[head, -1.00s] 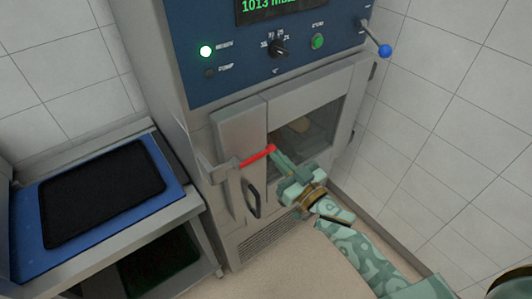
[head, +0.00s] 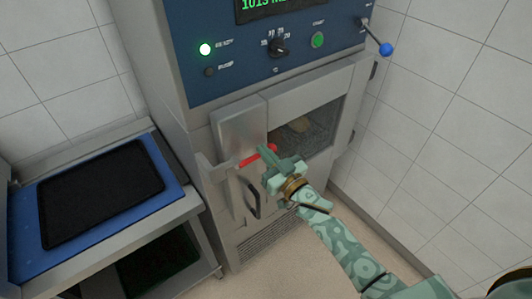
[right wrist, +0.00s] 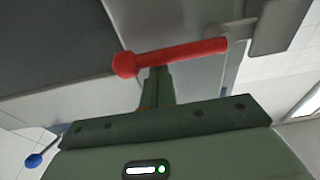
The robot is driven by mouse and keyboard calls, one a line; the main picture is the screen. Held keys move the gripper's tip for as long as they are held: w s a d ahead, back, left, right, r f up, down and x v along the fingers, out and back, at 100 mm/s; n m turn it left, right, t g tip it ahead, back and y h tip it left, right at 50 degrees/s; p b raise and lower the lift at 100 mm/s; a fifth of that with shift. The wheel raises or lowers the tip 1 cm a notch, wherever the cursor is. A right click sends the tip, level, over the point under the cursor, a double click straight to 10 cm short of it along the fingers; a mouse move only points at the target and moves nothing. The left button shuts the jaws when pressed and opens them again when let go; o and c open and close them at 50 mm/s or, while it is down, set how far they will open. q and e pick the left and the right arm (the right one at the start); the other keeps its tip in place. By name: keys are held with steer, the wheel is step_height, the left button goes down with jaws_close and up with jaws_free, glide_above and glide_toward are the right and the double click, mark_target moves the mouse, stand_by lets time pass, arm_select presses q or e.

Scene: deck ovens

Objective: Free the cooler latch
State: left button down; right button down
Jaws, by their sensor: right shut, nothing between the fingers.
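The cooler is a steel cabinet with a windowed door (head: 240,128). Its latch is a red lever (head: 252,158) with a ball end, lying roughly level across the left part of the door. It also shows in the right wrist view (right wrist: 185,53). My right gripper (head: 271,154) is shut and empty, with its fingertips at the lever's ball end. In the right wrist view the fingertips (right wrist: 158,72) sit just below the lever, near the ball; I cannot tell if they touch. A dark curved handle (head: 253,200) is below the lever. My left gripper is not in view.
The blue control panel (head: 225,75) has a lit green lamp, a knob and a blue-tipped lever (head: 385,49). A steel stand (head: 95,265) with a black tray (head: 100,193) on a blue mat stands at left. The tiled wall is close at right.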

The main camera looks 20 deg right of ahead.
mark_target(243, 172)
steer(key=shift+d+f+m, duration=0.1)
steer(key=shift+f+m, duration=0.35)
steer(key=shift+m, duration=0.35)
steer(key=f+m, duration=0.1)
steer(key=m, duration=0.1)
steer(key=f+m+h+p, duration=0.1)
steer(key=m, duration=0.1)
steer(key=f+m, duration=0.1)
steer(key=m, duration=0.1)
steer(key=shift+s+a+f+m+h, duration=0.1)
steer(key=shift+a+f+m+h, duration=0.1)
steer(key=shift+f+m+h, duration=0.15)
steer(key=shift+s+a+f+m+g+h+p, duration=0.25)
steer(key=shift+a+f+m, duration=0.55)
steer(key=shift+m, duration=1.15)
steer(key=shift+s+a+f+m+h+p, duration=0.25)
steer(key=shift+a+f+m, duration=0.55)
steer(key=shift+m, duration=1.15)
steer(key=shift+s+a+f+m+g+h+p, duration=0.15)
steer(key=shift+s+a+f+m, duration=0.45)
steer(key=shift+m, duration=1.35)
steer(key=shift+w+a+f, duration=0.15)
steer(key=shift+w+a, duration=0.05)
steer(key=shift+a, duration=0.15)
